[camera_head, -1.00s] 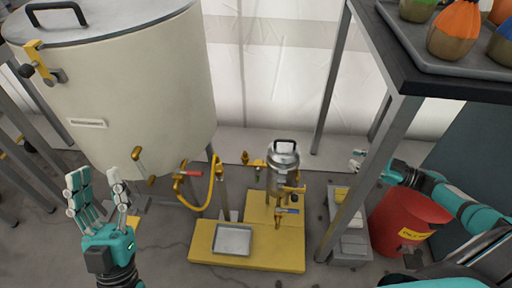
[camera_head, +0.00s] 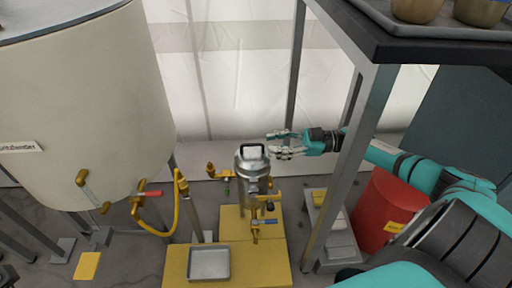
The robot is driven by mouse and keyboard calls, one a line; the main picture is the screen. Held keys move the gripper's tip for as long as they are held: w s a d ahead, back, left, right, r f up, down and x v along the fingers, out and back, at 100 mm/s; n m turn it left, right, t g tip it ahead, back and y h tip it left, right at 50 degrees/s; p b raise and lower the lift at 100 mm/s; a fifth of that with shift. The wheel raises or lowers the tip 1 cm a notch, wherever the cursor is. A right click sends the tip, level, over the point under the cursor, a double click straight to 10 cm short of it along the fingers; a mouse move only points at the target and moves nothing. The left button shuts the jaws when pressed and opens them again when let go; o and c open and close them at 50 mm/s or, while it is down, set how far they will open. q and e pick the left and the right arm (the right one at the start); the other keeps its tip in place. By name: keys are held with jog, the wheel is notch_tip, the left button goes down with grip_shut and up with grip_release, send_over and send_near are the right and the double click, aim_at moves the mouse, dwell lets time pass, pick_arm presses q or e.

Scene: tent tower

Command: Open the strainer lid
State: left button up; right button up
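The strainer (camera_head: 254,186) is a small silver metal canister standing upright on a yellow base. Its round lid (camera_head: 248,163) sits on top, looks closed and has a dark loop handle (camera_head: 252,147). A yellow clamp-like fitting shows on the strainer's front right side. My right gripper (camera_head: 277,144) reaches in from the right, just right of the lid and at about handle height. Its pale fingers are spread and point left, with nothing held between them. I cannot tell whether a fingertip touches the lid. My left gripper is not in view.
The yellow platform (camera_head: 180,265) carries a metal tray (camera_head: 209,262). A large cream tank (camera_head: 80,110) with brass valves and a yellow hose (camera_head: 178,210) stands at left. A grey table leg (camera_head: 345,170) rises in front of my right forearm. A red bucket (camera_head: 375,215) stands at right.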

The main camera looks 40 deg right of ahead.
aim_at(256, 145)
jog(key=b+x, duration=0.1)
jog(key=x, duration=0.4)
jog(key=shift+w+a, duration=0.2)
jog(key=shift+a, duration=0.05)
grip_shut()
